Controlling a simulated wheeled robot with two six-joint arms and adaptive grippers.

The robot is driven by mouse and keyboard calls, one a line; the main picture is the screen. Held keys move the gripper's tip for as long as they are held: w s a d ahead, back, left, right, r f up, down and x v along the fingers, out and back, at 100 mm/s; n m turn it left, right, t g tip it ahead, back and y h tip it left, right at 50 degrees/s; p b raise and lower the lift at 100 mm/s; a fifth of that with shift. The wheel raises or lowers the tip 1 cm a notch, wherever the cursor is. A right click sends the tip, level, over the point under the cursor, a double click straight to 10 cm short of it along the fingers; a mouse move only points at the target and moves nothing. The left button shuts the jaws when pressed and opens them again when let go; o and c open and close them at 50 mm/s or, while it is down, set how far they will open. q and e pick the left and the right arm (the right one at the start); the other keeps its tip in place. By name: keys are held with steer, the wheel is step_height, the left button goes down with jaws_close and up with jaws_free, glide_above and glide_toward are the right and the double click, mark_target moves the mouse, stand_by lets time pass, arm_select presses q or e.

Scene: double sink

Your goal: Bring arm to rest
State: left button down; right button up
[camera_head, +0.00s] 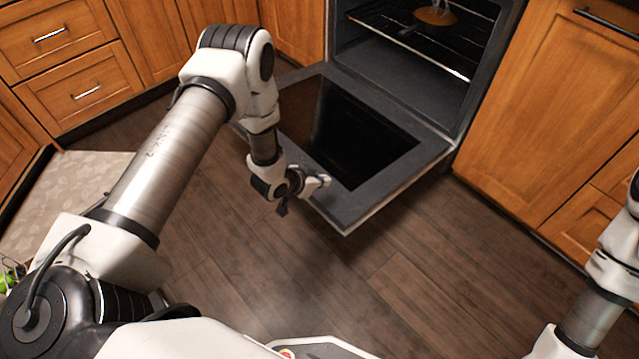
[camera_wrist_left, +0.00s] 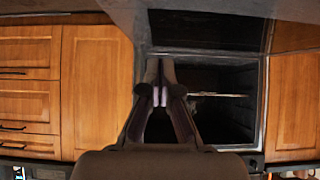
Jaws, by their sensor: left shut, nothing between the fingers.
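My left arm comes in from the left in the head view and bends down at the elbow. Its gripper (camera_head: 314,184) is near the front left edge of the lowered oven door (camera_head: 428,152). I cannot tell from the head view whether it touches the door. In the left wrist view the two fingers of my left gripper (camera_wrist_left: 160,85) meet at the tips, with nothing between them. Part of my right arm (camera_head: 600,290) shows at the right edge of the head view. My right gripper is out of view.
The oven (camera_head: 400,75) stands open, with a pan (camera_head: 435,16) on its rack. Wooden cabinets (camera_head: 550,110) and drawers (camera_head: 75,85) flank it. The wooden floor (camera_head: 400,270) before the door is clear.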

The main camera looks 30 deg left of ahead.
arm_select(q)
steer(key=s+a+r+p, duration=0.1)
steer(key=s+a+r, duration=0.2)
steer(key=s, duration=0.5)
steer(key=shift+s+a+r, duration=0.3)
steer(key=shift+s+r, duration=0.05)
steer(key=shift+r, duration=0.15)
arm_select(e)
step_height(320, 180, up, 3)
arm_select(q)
steer(key=shift+d, duration=0.1)
